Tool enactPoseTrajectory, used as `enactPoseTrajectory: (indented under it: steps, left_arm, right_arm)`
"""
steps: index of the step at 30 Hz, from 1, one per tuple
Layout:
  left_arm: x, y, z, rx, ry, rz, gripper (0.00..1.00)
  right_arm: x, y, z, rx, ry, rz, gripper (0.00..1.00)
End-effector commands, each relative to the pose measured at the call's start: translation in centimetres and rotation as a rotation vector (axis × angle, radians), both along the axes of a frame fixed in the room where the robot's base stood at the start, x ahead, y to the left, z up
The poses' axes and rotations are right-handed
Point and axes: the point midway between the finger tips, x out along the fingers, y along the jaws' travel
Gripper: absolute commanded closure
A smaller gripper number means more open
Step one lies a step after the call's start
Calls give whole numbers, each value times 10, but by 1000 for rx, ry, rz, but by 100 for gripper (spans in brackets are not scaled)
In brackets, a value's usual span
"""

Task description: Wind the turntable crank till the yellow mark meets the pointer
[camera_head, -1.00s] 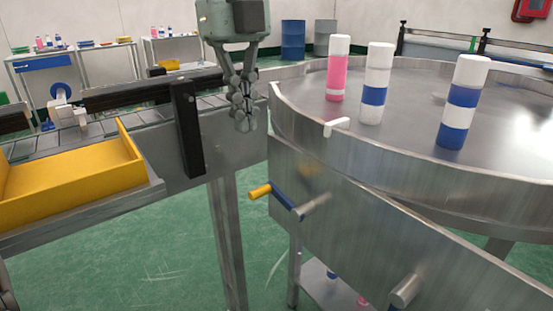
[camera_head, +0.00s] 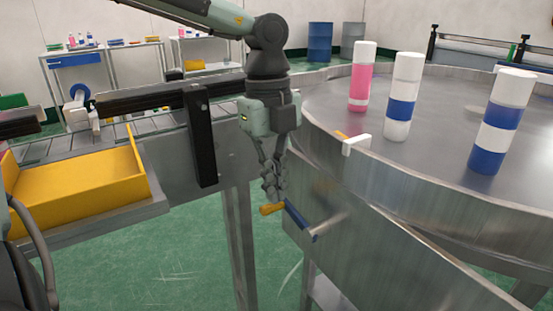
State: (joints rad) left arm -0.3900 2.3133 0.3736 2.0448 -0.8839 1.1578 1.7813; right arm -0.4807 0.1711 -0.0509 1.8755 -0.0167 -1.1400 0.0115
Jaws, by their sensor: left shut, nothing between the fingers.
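The round steel turntable (camera_head: 440,185) fills the right side. A white pointer (camera_head: 357,144) sits at its near left rim. A yellow mark (camera_head: 341,135) shows just left of the pointer, close beside it and partly hidden; I cannot tell whether they line up. The crank has a blue arm (camera_head: 300,219) on the steel side panel, with a yellow handle (camera_head: 271,209) at its left end. My left gripper (camera_head: 273,192) points down, shut and empty, its fingertips right at the handle's top. I cannot tell whether they touch. My right gripper is not in view.
A pink-and-white can (camera_head: 362,78) and two blue-and-white cans, one in the middle (camera_head: 402,98) and one at right (camera_head: 499,122), stand on the turntable. A conveyor (camera_head: 140,150) with a black post (camera_head: 200,135) and a yellow tray (camera_head: 80,192) lie left.

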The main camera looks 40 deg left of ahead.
Motion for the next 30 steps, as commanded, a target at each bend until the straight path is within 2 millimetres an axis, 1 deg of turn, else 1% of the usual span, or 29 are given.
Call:
enactPoseTrajectory:
  steps: [3, 6, 18, 19, 21, 25, 27, 30]
  left_arm:
    - [1, 5, -10, 0, 3, 1, 100]
    - [2, 6, -14, 0, 2, 1, 100]
    - [3, 8, -17, -10, 5, 3, 100]
    - [3, 9, -19, -18, 10, 4, 100]
    - [4, 11, -23, -50, 23, 6, 100]
    - [6, 14, -29, -120, 52, 7, 100]
    - [6, 15, -31, -151, 65, 5, 100]
    - [5, 16, -31, -167, 74, 2, 100]
  right_arm:
    - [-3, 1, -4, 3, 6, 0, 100]
    - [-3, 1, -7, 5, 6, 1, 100]
    - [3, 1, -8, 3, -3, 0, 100]
    - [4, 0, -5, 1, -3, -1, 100]
    - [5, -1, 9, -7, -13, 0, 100]
    - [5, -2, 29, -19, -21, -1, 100]
    - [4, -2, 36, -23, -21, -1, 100]
    - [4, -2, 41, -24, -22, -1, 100]
